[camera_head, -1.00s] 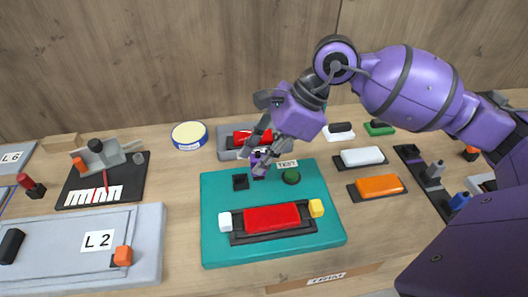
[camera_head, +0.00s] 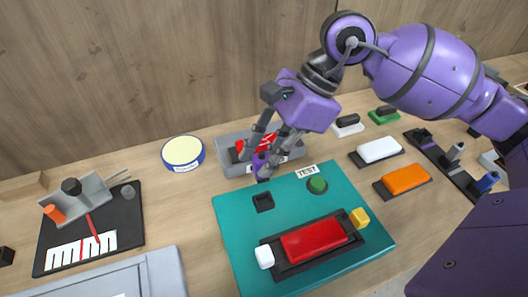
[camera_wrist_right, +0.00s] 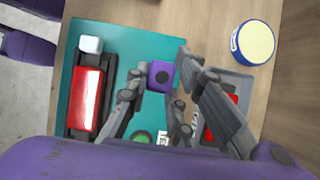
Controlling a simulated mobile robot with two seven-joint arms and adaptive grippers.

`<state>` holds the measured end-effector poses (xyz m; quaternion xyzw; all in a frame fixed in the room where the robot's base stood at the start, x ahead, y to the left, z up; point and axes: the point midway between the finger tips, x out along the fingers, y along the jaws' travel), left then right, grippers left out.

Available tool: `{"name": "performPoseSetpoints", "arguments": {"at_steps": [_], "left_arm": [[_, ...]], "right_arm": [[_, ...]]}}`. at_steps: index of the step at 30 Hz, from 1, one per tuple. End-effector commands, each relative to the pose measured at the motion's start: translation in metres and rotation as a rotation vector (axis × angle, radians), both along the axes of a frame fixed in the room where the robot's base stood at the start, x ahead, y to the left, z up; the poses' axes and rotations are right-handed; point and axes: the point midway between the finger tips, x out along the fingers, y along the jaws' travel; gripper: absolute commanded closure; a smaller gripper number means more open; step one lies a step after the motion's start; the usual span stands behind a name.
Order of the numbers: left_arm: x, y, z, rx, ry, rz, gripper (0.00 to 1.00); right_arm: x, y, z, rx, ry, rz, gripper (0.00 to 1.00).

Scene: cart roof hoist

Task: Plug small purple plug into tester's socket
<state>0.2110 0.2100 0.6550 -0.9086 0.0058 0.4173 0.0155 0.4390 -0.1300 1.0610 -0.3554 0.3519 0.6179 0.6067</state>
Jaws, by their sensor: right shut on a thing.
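The tester is a teal board (camera_head: 240,240) with a small black square socket (camera_head: 263,202) near its back left corner, beside the TEST label (camera_head: 307,171) and a green button (camera_head: 317,184). My right gripper (camera_head: 266,160) is shut on the small purple plug (camera_head: 261,163), by the board's back edge and behind the socket in the head view. The plug (camera_wrist_right: 161,76) shows between the fingers in the right wrist view, with a dark round mark on its face. The socket cannot be made out there. My left gripper is not in view.
A red block (camera_head: 314,238) sits in a black holder on the board, between white and yellow knobs. A grey tray (camera_head: 234,168) with red items lies behind the gripper. A round yellow-topped tin (camera_head: 182,152) stands left of it. White (camera_head: 379,149) and orange (camera_head: 405,179) blocks lie right.

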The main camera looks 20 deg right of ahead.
Motion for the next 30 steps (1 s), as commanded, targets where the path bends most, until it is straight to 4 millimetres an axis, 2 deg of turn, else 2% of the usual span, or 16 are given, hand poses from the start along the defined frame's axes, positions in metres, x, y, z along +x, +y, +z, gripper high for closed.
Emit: {"name": "performPoseSetpoints", "arguments": {"at_steps": [3,7,19,30], "left_arm": [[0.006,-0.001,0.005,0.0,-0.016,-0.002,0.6],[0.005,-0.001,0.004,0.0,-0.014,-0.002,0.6],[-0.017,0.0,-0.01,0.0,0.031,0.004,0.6],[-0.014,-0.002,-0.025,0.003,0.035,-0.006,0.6]], "right_arm": [[-0.003,0.0,0.0,-0.001,0.001,0.016,1.0],[-0.004,-0.001,0.0,-0.003,-0.002,0.029,1.0],[-0.003,0.0,-0.001,-0.003,0.0,0.031,1.0],[-0.004,-0.001,-0.032,-0.003,0.006,0.031,1.0]]}}
